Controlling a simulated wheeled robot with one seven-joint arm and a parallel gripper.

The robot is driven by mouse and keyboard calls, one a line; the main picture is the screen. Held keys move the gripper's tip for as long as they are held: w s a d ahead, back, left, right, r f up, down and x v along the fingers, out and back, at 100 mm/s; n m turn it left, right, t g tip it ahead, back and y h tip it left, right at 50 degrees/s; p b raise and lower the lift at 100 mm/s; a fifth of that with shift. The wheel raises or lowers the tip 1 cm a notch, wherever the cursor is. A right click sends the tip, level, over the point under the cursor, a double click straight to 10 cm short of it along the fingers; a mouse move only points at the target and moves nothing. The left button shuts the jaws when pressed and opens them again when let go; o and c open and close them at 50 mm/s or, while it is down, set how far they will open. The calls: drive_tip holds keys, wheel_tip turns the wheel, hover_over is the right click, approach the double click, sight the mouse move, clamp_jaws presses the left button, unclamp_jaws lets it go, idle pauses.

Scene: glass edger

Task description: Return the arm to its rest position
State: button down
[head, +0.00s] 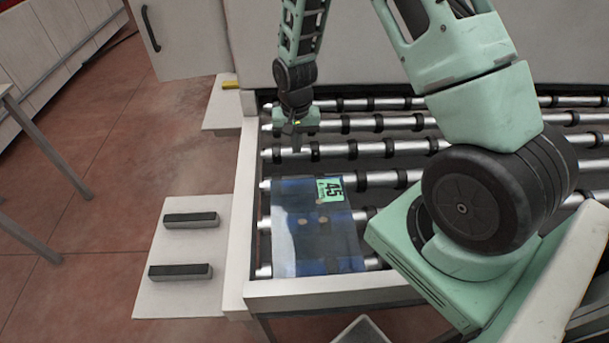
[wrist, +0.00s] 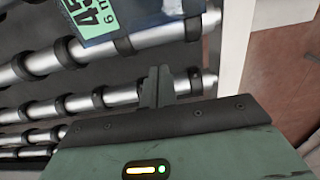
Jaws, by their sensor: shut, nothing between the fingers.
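My gripper (head: 296,143) is shut and empty above the roller conveyor (head: 247,170), near its left end. In the wrist view its dark fingers (wrist: 159,84) are together over the rollers.
A white side plate (head: 165,250) with two dark-topped bars (head: 190,219) juts out left of the conveyor. A yellow item (head: 231,85) sits on a ledge at the back left. A white machine body (head: 250,40) stands behind the rollers.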

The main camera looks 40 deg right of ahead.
drive_tip(key=shift+r, duration=0.6)
drive_tip(key=s+a+r+n+y+b, duration=0.1)
drive_tip(key=s+a+r+n+b, duration=0.25)
drive_tip(key=a, duration=0.55)
drive_tip(key=s+a+r+n+b, duration=0.3)
drive_tip(key=s+a+n, duration=0.15)
drive_tip(key=a, duration=0.35)
drive_tip(key=s+a+r+n+b, duration=0.1)
drive_tip(key=s+a+n+b, duration=0.1)
drive_tip(key=s, duration=0.6)
drive_tip(key=s+a+r+n+b, duration=0.1)
drive_tip(key=s+a+n+b, duration=0.2)
drive_tip(key=s, duration=0.6)
drive_tip(key=shift+s+a+n, duration=0.15)
drive_tip(key=shift+a+n, duration=0.15)
drive_tip(key=shift+n, duration=0.5)
